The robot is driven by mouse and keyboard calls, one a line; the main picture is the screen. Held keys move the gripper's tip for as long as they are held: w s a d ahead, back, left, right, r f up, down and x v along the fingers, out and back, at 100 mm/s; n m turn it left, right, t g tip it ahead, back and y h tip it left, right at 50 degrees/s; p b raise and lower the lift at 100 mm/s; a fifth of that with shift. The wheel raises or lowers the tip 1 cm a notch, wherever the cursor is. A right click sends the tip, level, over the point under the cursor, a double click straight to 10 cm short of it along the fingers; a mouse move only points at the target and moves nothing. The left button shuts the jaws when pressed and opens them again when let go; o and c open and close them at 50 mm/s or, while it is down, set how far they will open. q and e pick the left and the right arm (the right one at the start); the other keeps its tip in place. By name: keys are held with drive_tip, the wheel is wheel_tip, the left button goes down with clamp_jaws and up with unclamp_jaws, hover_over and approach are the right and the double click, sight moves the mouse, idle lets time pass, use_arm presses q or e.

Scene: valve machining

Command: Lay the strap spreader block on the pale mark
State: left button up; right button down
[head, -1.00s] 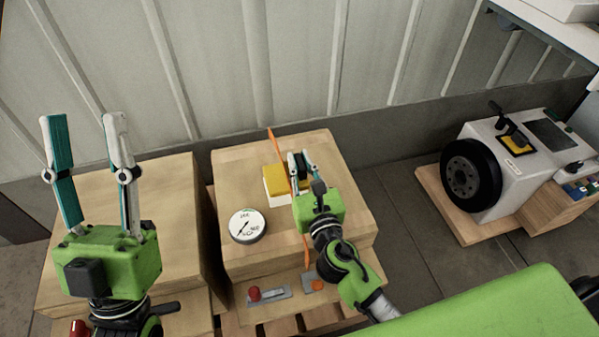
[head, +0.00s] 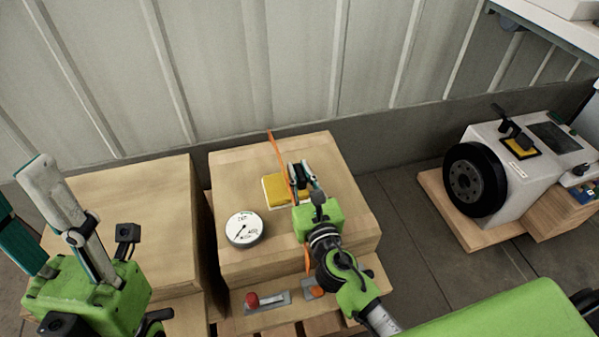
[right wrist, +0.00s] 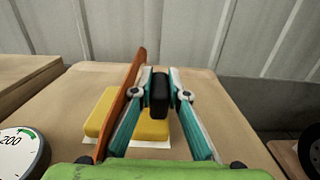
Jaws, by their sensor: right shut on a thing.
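In the right wrist view the black block (right wrist: 160,94) stands upright between the fingertips. Whether it touches the crate top cannot be told. A pale mark (right wrist: 150,145) shows as a white patch left of and nearer than the block, largely covered by a yellow block (right wrist: 104,110). The yellow block also shows in the head view (head: 273,188). My left gripper (head: 22,185) is open and empty at the left edge, partly cut off.
An orange strap (head: 275,148) runs across the crate (head: 230,180), past the yellow block. A round dial gauge (head: 245,229) lies at the left front. A red-knobbed latch (head: 253,300) is below. Another crate (head: 150,215) stands left; a white machine (head: 505,175) stands right.

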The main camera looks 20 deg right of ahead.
drive_tip(key=c, duration=2)
unclamp_jaws()
drive_tip(key=shift+f, duration=0.1)
drive_tip(key=shift+o, duration=0.2)
drive_tip(key=shift+r, duration=0.25)
drive_tip(key=s, duration=1.2)
drive_tip(key=shift+b, duration=0.35)
